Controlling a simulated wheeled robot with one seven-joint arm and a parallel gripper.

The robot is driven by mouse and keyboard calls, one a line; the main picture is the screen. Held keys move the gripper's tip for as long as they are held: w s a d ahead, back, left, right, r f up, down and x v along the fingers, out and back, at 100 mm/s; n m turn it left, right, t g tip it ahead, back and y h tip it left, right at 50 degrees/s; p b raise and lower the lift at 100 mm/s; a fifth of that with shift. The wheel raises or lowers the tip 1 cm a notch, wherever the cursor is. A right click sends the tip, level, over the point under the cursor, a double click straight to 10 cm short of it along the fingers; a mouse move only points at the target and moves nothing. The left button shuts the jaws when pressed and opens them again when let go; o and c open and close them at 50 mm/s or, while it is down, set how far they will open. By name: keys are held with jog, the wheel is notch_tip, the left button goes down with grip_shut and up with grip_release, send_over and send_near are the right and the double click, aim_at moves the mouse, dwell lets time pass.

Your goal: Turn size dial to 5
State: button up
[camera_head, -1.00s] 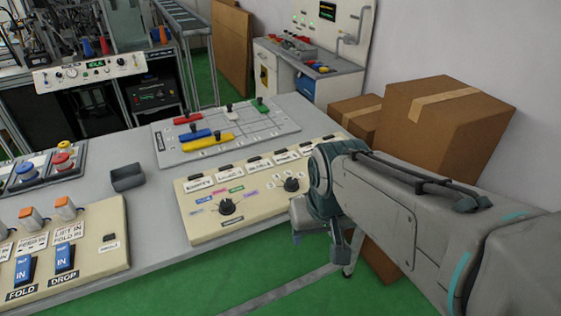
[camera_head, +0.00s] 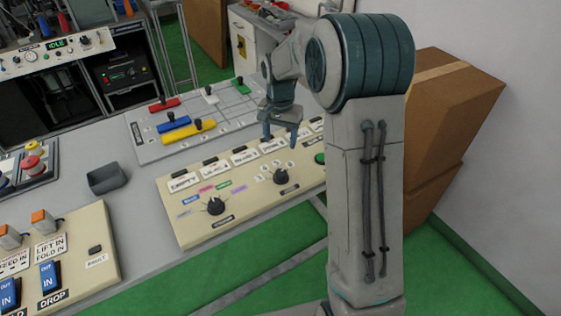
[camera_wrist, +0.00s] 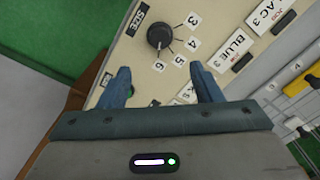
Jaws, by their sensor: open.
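The size dial (camera_head: 281,177) is a round black knob on the cream panel, with number labels 3 to 6 along one side. In the wrist view the dial (camera_wrist: 159,36) is at top centre, just beyond my fingertips, with the SIZE label to its upper left. I cannot tell for sure which number its pointer marks. My gripper (camera_head: 281,130) points down over the panel, behind the dial in the head view. In the wrist view my gripper (camera_wrist: 160,70) is open and empty, its fingers apart and not touching the dial.
A second black dial (camera_head: 216,206) with coloured labels is to the left on the same panel (camera_head: 195,238). A row of labelled plates, such as BLUE 3 (camera_wrist: 236,45), runs beside the size dial. A slider board (camera_head: 147,150) stands behind. A green button (camera_head: 320,158) is to the right.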

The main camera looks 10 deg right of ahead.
aim_at(281, 172)
notch_tip(281, 172, down, 14)
jog(key=shift+w+d+f+p, duration=0.1)
jog(key=shift+w+d+p, duration=0.05)
jog(key=shift+p, duration=0.85)
